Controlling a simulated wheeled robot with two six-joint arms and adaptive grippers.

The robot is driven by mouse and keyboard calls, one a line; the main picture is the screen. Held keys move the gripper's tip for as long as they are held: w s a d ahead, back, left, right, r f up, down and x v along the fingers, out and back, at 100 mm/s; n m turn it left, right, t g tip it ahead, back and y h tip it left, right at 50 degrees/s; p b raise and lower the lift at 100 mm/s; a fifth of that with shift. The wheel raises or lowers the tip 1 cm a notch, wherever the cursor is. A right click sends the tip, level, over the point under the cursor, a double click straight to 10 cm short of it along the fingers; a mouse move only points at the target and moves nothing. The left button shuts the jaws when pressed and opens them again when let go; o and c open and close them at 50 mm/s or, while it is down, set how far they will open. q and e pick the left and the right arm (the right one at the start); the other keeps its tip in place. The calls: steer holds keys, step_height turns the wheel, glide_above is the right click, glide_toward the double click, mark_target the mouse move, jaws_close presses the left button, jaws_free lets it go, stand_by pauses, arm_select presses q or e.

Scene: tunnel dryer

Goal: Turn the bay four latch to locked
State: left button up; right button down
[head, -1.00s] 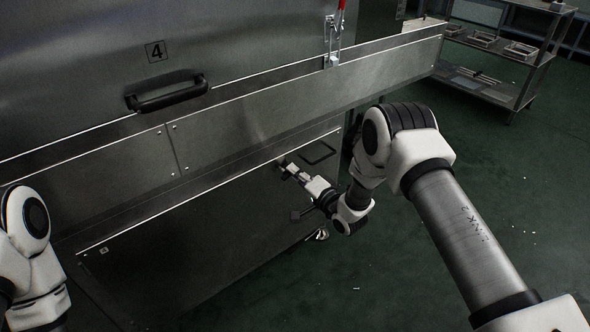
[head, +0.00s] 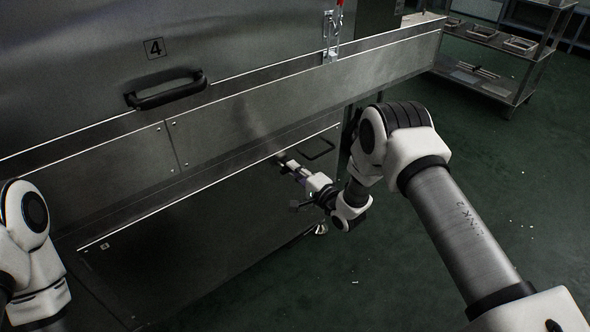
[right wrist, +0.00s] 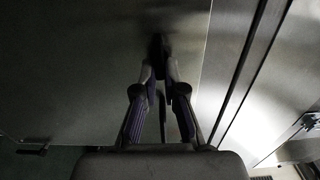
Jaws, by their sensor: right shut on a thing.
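My right gripper (head: 281,160) is at the lower steel panel (head: 200,240) of the dryer, below the long ledge. In the right wrist view its fingers (right wrist: 159,72) are closed on a small dark part (right wrist: 158,46) standing out from the panel, seemingly the latch. The fingers cover much of it, so its turn position cannot be told. A small plate marked 4 (head: 104,246) is at the panel's upper left. Only part of my left arm shows at the left edge; its gripper is out of view.
A large panel marked 4 (head: 154,47) with a black handle (head: 167,90) is above the ledge. A red-handled toggle clamp (head: 332,40) stands at the ledge. A dark loop handle (head: 318,150) is right of my gripper. A shelf rack (head: 495,60) stands behind open green floor.

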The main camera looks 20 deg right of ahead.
steer(key=c, duration=1.3)
jaws_free()
steer(key=shift+o, duration=0.2)
steer(key=v, duration=1.2)
